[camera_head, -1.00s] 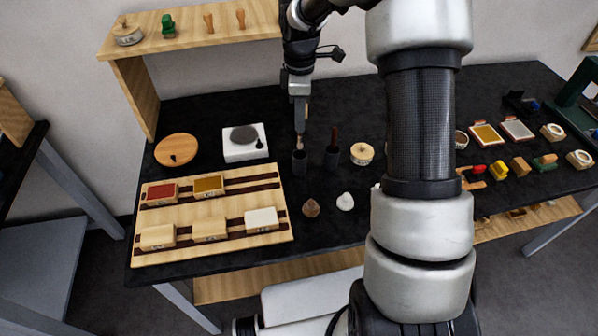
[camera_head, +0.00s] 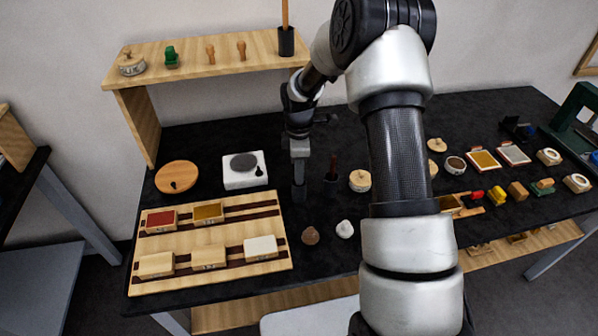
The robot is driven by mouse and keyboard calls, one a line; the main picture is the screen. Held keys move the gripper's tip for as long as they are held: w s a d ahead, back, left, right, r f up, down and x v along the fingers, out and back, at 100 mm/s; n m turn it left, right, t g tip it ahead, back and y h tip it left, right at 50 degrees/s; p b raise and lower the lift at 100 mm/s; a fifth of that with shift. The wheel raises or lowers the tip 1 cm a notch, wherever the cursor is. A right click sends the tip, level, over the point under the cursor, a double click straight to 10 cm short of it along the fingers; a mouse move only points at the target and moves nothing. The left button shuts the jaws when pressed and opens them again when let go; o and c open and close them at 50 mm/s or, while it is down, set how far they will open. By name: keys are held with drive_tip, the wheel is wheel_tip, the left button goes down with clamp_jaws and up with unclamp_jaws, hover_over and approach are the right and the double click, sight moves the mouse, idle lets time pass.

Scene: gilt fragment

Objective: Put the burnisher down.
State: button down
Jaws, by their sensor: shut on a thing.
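My gripper (camera_head: 299,182) points straight down over the black table, just left of a dark holder (camera_head: 331,175) with a brown handle standing in it. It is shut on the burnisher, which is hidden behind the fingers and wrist. The dark cup that stood under the gripper is now covered by it, so I cannot tell whether the burnisher is inside that cup or in front of it.
A wooden board with blocks (camera_head: 283,262) lies at front left. A white scale (camera_head: 233,180) and round wooden disc (camera_head: 177,163) stand behind it. A round lidded pot (camera_head: 360,181) is to the right. A wooden shelf (camera_head: 225,62) stands at the back.

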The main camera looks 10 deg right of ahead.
drive_tip(key=shift+f, duration=0.1)
drive_tip(key=shift+f, duration=0.15)
drive_tip(key=c, duration=1.8)
unclamp_jaws()
drive_tip(key=shift+o, duration=0.2)
drive_tip(key=shift+r, duration=0.2)
